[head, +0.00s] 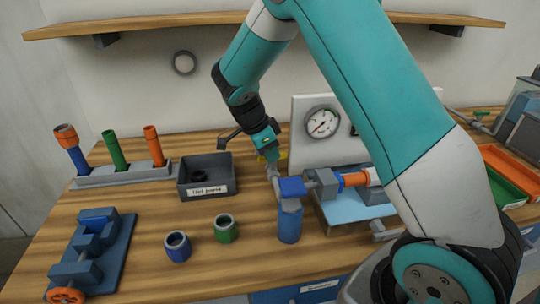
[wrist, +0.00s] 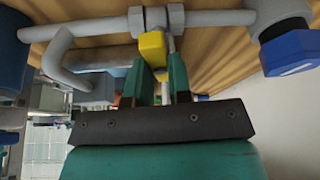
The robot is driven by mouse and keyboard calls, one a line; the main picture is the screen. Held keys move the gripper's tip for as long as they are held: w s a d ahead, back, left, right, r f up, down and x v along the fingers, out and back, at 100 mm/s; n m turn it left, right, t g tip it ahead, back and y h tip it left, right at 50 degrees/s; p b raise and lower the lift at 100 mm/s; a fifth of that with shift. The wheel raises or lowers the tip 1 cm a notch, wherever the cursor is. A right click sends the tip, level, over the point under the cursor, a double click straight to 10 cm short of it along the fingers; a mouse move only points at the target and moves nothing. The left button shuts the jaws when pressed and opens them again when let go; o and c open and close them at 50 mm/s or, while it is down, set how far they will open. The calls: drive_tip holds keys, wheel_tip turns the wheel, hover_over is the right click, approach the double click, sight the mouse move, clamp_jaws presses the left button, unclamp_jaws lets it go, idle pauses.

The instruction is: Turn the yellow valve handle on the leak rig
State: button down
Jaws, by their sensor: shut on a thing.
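A pressure gauge (head: 322,122) on a white panel stands right of the gripper. My arm hides part of the rig.
A dark labelled bin (head: 206,188) stands left of the gripper. A blue cylinder (head: 290,222) stands in front, with loose blue (head: 177,247) and green (head: 225,229) fittings nearby. A rack of coloured tubes (head: 122,174) is at the back left. A shelf (head: 150,25) runs above.

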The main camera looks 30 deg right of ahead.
drive_tip(key=shift+w+a+m+g+b, duration=0.15)
drive_tip(key=shift+m+g+b, duration=0.15)
drive_tip(key=shift+m, duration=0.5)
drive_tip(key=c, duration=1.1)
unclamp_jaws()
drive_tip(key=shift+o, duration=0.3)
drive_tip(key=shift+r, duration=0.1)
drive_tip(key=p+v, duration=0.2)
drive_tip(key=v, duration=1.5)
drive_tip(key=shift+w, duration=0.2)
drive_tip(key=shift+r, duration=0.1)
